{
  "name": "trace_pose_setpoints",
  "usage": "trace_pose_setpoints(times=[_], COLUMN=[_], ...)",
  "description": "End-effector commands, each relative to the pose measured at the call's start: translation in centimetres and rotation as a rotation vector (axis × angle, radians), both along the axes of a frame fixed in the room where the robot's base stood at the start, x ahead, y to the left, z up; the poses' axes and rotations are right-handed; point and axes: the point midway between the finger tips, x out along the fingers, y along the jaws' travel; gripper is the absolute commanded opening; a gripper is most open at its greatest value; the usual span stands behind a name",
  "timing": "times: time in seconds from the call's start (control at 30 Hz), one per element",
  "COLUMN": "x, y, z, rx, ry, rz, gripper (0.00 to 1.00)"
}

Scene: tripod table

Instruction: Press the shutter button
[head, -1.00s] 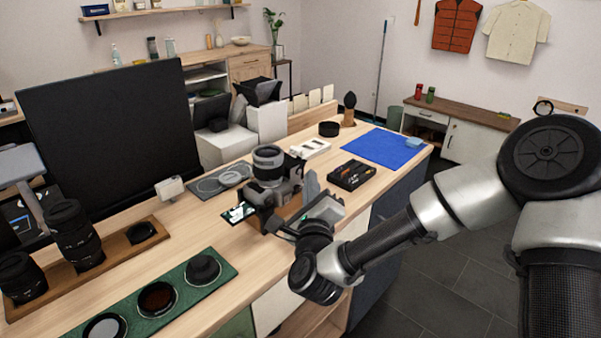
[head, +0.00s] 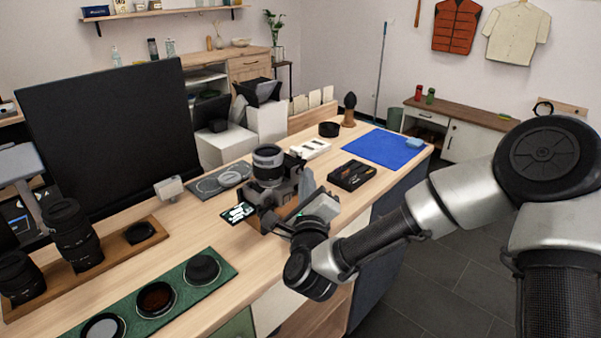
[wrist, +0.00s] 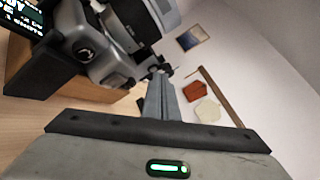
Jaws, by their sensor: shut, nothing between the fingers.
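A grey and black camera (head: 284,190) with a large upright lens (head: 268,163) stands on a small wooden block (head: 262,224) on the table (head: 222,214). In the wrist view the camera (wrist: 120,65) fills the upper left, with a round dial (wrist: 87,53) on its body and part of a lit screen (wrist: 28,12). I cannot pick out the shutter button for certain. My gripper (head: 306,182) is shut and empty at the camera's right side. In the wrist view its fingertips (wrist: 160,78) lie close beside the camera body; contact cannot be told.
A black tray (head: 352,176), a white case (head: 310,149) and a blue cloth (head: 375,148) lie behind and to the right. Lenses on a wooden board (head: 110,254) and filters on a green mat (head: 212,284) are at front left. A black panel (head: 105,130) stands at the left.

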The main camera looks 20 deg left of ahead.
Motion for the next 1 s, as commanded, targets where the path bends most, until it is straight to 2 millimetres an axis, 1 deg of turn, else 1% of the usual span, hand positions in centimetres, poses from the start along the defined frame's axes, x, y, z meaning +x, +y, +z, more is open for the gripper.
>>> trace_pose_setpoints(times=[0.23, 0.53, 0.83, 1.0], x=[0.0, -0.5, -0.6, -1.0], y=[-0.1, -1.2, -1.3, -2.6], z=[0.0, 0.0, 0.0, 0.1], rx=[0.0, -0.001, 0.0, -0.001], ry=[-0.001, 0.0, -0.001, -0.001], rz=[0.001, 0.001, 0.001, 0.001], gripper=[0.0, 0.0, 0.0, 0.0])
